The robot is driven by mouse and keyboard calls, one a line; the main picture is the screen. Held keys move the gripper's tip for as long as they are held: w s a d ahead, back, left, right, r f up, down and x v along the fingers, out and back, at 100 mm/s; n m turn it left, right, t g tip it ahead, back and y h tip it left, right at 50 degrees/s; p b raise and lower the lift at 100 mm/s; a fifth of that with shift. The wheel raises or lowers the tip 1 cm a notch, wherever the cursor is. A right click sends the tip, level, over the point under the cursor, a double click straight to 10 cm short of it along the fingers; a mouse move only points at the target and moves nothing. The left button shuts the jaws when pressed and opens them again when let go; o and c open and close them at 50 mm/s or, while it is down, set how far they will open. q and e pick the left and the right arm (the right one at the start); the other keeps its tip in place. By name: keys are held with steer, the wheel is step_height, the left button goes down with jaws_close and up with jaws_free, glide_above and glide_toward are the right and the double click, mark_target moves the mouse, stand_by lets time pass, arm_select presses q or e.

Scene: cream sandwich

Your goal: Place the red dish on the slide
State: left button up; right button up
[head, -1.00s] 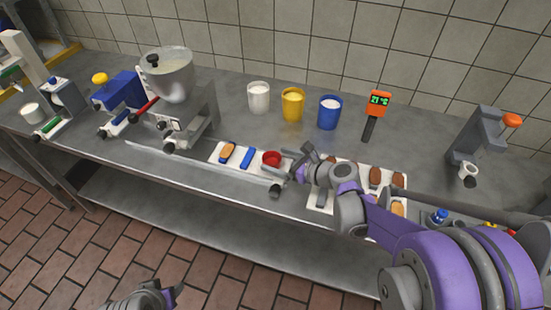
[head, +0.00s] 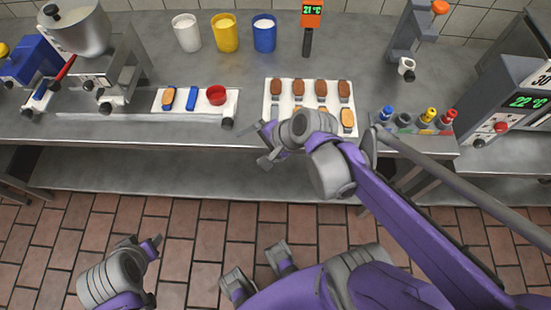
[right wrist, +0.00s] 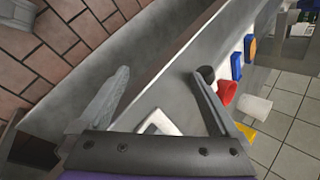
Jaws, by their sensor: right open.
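The red dish (head: 216,95) sits upright at the right end of a white strip (head: 207,106) at the table's front, beside a blue block (head: 191,98). I cannot tell for certain which part is the slide; a long rail (head: 150,117) runs along the strip's front edge. My right gripper (head: 264,145) is open and empty, right of and nearer than the dish, at the table's front edge. In the right wrist view the red dish (right wrist: 227,92) shows beyond the right-hand finger, not between the fingers. My left gripper (head: 140,244) is low over the floor; its jaws are unclear.
A white tray (head: 268,108) of brown bars lies right of the dish. White, yellow (head: 225,34) and blue cups stand behind. A mixer (head: 78,35) is at left. A black knob (head: 228,123) sits at the rail's right end. Small coloured bottles (head: 428,116) stand at right.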

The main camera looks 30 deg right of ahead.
steer(key=s+d+f+n+g+h, duration=0.1)
steer(key=s+n+h, duration=0.3)
steer(key=s+n, duration=0.4)
steer(key=d+f+n, duration=0.1)
steer(key=n, duration=0.5)
steer(key=shift+d, duration=0.15)
